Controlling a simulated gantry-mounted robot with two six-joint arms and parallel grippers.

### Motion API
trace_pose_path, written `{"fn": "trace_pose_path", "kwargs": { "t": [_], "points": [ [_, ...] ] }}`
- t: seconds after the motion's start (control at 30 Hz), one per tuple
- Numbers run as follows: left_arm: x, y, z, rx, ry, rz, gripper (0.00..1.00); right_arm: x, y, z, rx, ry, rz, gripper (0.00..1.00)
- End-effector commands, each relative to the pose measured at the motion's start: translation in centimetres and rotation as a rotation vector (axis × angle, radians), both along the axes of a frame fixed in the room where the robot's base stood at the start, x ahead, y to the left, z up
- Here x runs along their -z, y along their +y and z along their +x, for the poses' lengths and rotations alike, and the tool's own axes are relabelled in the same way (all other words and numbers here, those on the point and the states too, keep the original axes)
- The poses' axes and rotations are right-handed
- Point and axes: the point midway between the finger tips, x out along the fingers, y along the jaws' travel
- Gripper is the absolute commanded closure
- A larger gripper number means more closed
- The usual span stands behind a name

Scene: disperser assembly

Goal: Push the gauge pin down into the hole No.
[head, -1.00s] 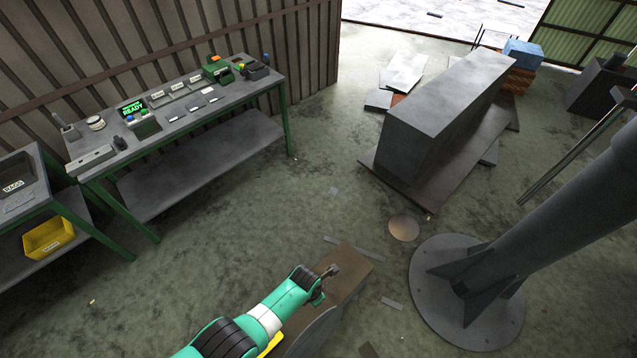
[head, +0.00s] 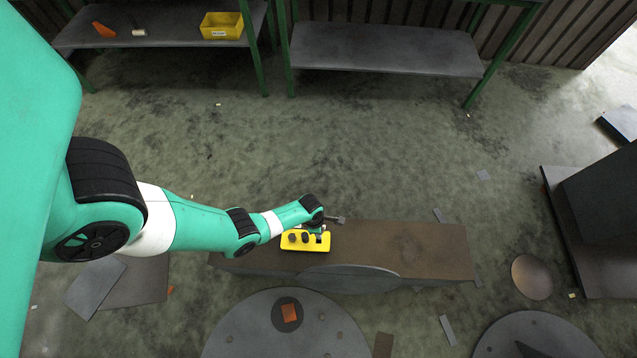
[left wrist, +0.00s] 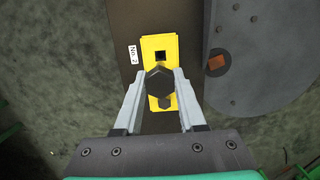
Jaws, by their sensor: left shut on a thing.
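A yellow block (head: 314,247) lies on the brown-topped bench, and it also shows in the left wrist view (left wrist: 173,45). A white label reading "No. 2" (left wrist: 132,55) is beside it. My left gripper (left wrist: 160,76) is shut on a dark hex-headed gauge pin (left wrist: 159,83) above the block's middle. The head hides the pin's lower part, so I cannot tell how deep it sits. Another dark knob (left wrist: 165,103) is behind it. My right gripper is out of view.
The brown bench top (head: 400,245) is clear to the right of the block. A round grey disc (head: 255,335) with an orange square (head: 289,313) is in front. A yellow bin (head: 222,25) sits on a back shelf (head: 160,30).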

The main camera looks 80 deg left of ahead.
Motion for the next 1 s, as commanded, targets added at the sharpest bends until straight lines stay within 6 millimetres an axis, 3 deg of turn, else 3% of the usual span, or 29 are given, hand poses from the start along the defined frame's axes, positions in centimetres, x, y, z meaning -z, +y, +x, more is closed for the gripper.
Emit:
{"fn": "trace_pose_path", "kwargs": {
  "t": [0.03,0.43,1.0],
  "points": [
    [0.6,0.1,-0.1,-0.001,-0.002,0.000,1.00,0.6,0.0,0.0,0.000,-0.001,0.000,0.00],
    [0.3,0.1,-0.3,-0.001,-0.001,0.000,1.00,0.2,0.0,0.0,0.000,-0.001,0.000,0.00],
    [5.7,0.1,-0.2,-0.001,-0.002,0.000,1.00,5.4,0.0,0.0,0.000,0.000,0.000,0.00]
  ]
}}
